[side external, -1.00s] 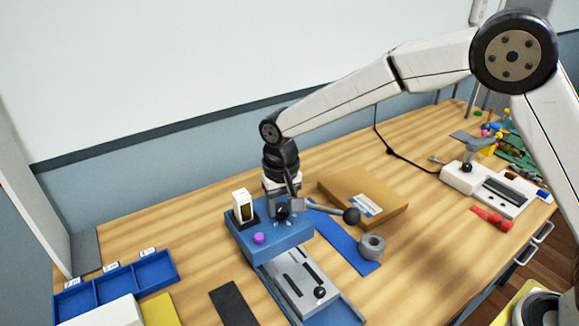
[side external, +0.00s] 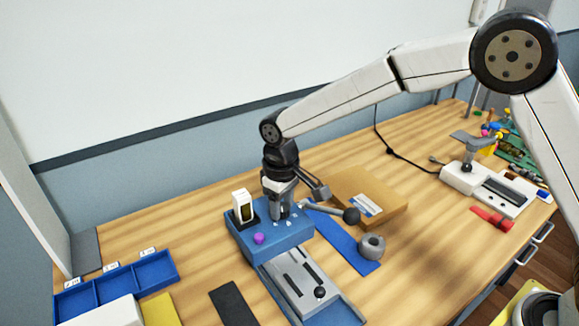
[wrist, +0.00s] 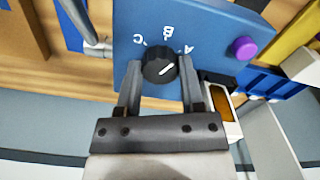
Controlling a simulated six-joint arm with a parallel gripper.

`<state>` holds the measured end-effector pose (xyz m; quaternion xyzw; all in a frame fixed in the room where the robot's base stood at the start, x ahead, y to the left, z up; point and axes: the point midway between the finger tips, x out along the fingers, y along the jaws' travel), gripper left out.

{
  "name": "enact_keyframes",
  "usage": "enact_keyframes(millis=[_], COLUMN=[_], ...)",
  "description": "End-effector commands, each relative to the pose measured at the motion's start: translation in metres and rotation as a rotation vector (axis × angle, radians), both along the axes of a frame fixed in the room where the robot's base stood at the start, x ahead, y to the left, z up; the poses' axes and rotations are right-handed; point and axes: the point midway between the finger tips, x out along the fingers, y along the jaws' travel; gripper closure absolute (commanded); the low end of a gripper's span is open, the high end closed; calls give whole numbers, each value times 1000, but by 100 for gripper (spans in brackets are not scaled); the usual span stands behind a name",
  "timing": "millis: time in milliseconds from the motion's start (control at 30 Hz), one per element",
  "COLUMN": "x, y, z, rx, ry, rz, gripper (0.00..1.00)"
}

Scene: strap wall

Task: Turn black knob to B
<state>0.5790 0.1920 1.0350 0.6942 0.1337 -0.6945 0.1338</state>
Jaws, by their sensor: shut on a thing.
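The black knob (wrist: 158,68) sits on the blue box (wrist: 212,30), which also shows in the side view (side external: 292,235). White letters C (wrist: 143,38), B (wrist: 168,32) and A (wrist: 189,48) lie around it. The knob's white pointer line is aimed toward A. My gripper (wrist: 160,70) is shut on the knob, with one finger on each side of it.
A purple button (side external: 258,238) and a white block with a dark window (side external: 243,206) stand on the box close to my gripper. A lever with a dark ball end (side external: 350,215) sticks out to the right. A cardboard box (side external: 375,188) lies behind it.

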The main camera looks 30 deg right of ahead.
Motion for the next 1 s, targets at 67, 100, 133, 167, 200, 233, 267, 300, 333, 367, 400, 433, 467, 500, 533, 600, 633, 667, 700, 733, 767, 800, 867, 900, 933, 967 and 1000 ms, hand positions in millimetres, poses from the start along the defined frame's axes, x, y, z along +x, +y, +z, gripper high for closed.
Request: enact_keyframes(millis=[67, 100, 133, 167, 200, 233, 267, 300, 333, 367, 400, 433, 467, 500, 533, 600, 633, 667, 700, 733, 767, 800, 867, 900, 933, 967, 1000], x=[0, 0, 0, 1, 1, 1, 1, 1, 1, 1, 1, 1, 1, 1, 1, 1, 1, 1, 1, 1, 1, 1, 1, 1, 1, 1, 1], y=[0, 0, 0, 0, 0, 0, 0, 0, 0, 0, 0, 0, 0, 0, 0, 0, 0, 0, 0, 0, 0, 0, 0, 0, 0, 0, 0], z=[1, 1, 1, 1, 1, 1, 1, 1, 1, 1, 1, 1, 1, 1, 1, 1, 1, 1, 1, 1, 1, 1, 1, 2, 2, 2, 2], rx=[0, 1, 1, 1, 1, 1, 1, 1, 1, 1, 1, 1, 1, 1, 1, 1, 1, 1, 1, 1, 1, 1, 0, 0, 0, 0, 0], ry=[-1, -2, -2, -2, -2, -2, -2, -2, -2, -2, -2, -2, -2, -2, -2, -2, -2, -2, -2, -2, -2, -3, -3, -3, -3, -3, -3], rz=[73, 110, 138, 166, 201, 227, 252, 284, 306, 327, 354, 374, 390, 411, 425, 453, 463, 471, 480, 486, 491, 495, 499, 500, 500, 501, 500], gripper=[100, 100, 100, 100, 100, 100, 100, 100, 100, 100, 100, 100, 100, 100, 100, 100, 100, 100, 100, 100, 100, 100, 100, 100, 100, 100, 100])
